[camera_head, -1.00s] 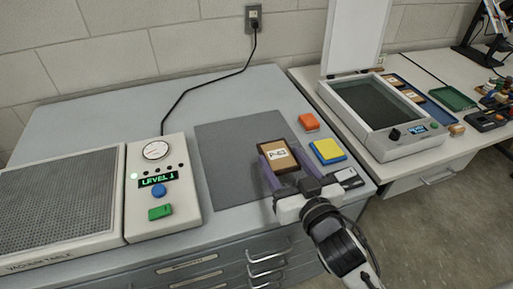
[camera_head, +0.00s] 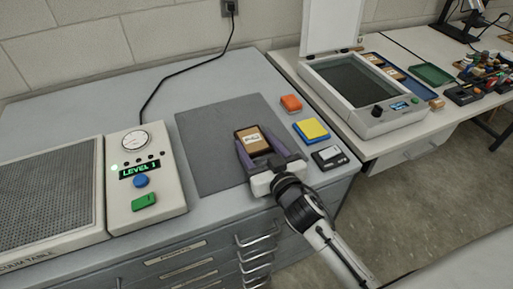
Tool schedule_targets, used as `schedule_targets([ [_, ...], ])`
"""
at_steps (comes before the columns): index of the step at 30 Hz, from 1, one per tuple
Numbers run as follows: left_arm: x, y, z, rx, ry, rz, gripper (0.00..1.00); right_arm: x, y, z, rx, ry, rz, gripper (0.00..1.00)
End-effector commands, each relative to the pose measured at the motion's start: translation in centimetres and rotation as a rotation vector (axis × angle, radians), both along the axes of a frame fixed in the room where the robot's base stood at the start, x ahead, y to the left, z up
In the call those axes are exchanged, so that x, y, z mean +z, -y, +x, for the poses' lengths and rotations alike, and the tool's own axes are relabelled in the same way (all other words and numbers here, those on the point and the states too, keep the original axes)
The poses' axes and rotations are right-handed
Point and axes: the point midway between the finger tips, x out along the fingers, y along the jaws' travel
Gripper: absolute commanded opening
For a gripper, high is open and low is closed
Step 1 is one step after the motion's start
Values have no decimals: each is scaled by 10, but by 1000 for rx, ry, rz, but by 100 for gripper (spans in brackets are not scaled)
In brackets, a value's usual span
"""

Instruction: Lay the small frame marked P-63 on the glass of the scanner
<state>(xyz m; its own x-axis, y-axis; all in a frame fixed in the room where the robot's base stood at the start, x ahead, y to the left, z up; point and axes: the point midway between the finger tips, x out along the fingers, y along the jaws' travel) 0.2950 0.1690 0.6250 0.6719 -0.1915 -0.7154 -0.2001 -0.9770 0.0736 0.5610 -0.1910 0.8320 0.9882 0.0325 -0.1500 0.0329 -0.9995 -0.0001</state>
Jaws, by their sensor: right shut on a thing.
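The small frame marked P-63 (camera_head: 253,140) is brown with a white label, whose lettering is too small to read surely. My right gripper (camera_head: 263,150) is shut on this frame, with its purple fingers along the frame's two sides. It holds the frame over the right part of the dark grey mat; I cannot tell whether frame and mat touch. The scanner (camera_head: 392,122) stands on the white table to the right, lid raised, and its dark glass (camera_head: 358,84) is bare. My left gripper is not in view.
An orange block (camera_head: 291,103), a yellow and blue block (camera_head: 311,130) and a black and white item (camera_head: 330,157) lie right of the mat (camera_head: 205,150). A control box (camera_head: 165,207) and vacuum table (camera_head: 50,195) are at left. Trays stand beyond the scanner.

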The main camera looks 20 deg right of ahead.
Motion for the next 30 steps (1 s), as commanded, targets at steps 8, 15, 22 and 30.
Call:
schedule_targets([
  [8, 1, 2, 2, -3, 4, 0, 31, -6, 0, 0, 1, 3, 0, 35],
  [15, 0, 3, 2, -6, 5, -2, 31, -9, 0, 0, 0, 1, 0, 73],
  [22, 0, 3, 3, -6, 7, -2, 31, -9, 0, 0, 1, 1, 0, 77],
  [30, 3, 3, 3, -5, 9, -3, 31, -5, 0, -15, 1, -1, 1, 77],
])
